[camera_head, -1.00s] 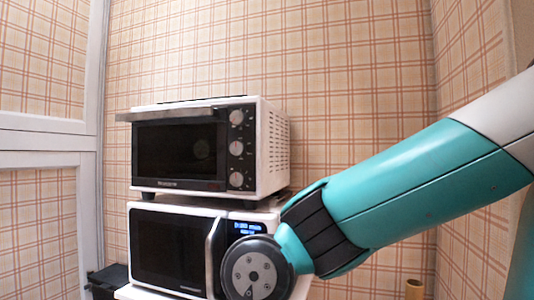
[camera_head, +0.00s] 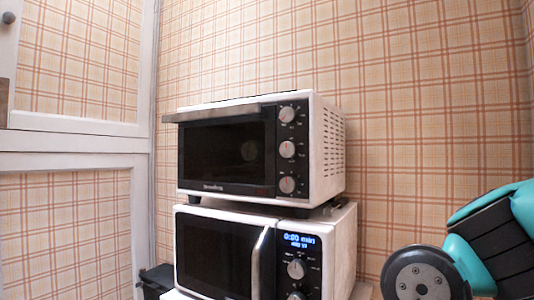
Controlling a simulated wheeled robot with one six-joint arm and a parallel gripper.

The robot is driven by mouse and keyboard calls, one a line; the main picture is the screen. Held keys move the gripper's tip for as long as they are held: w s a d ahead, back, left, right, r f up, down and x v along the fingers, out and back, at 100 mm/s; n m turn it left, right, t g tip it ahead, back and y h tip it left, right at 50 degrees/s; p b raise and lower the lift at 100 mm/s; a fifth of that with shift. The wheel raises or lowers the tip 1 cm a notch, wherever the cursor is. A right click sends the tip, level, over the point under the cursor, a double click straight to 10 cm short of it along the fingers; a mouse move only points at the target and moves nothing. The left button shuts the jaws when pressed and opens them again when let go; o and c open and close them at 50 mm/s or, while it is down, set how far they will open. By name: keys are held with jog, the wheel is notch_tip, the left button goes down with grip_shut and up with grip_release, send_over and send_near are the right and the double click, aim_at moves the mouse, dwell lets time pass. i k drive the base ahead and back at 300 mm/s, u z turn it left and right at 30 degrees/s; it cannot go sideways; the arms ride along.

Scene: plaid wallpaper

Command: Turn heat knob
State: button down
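A white toaster oven (camera_head: 328,150) with a dark glass door stands on top of a white microwave (camera_head: 342,245). The oven's right panel has a top knob (camera_head: 287,114), a middle knob (camera_head: 287,149) and a bottom knob (camera_head: 287,185). The microwave panel has a lit blue display (camera_head: 299,240), a knob (camera_head: 296,269) below it and another knob (camera_head: 296,296) cut off at the bottom edge. I cannot read which knob is for heat. My teal arm shows at the lower right, apart from both appliances in the picture. My gripper is out of view.
A white panelled door (camera_head: 75,140) is at the left. A black object (camera_head: 156,281) sits low beside the microwave. The plaid wall (camera_head: 430,120) is behind. The space in front of both control panels looks clear.

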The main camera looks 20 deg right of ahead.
aim_at(287, 115)
jog(key=i, duration=0.2)
jog(key=u, duration=1.15)
jog(key=k, duration=0.65)
jog(key=u, duration=0.2)
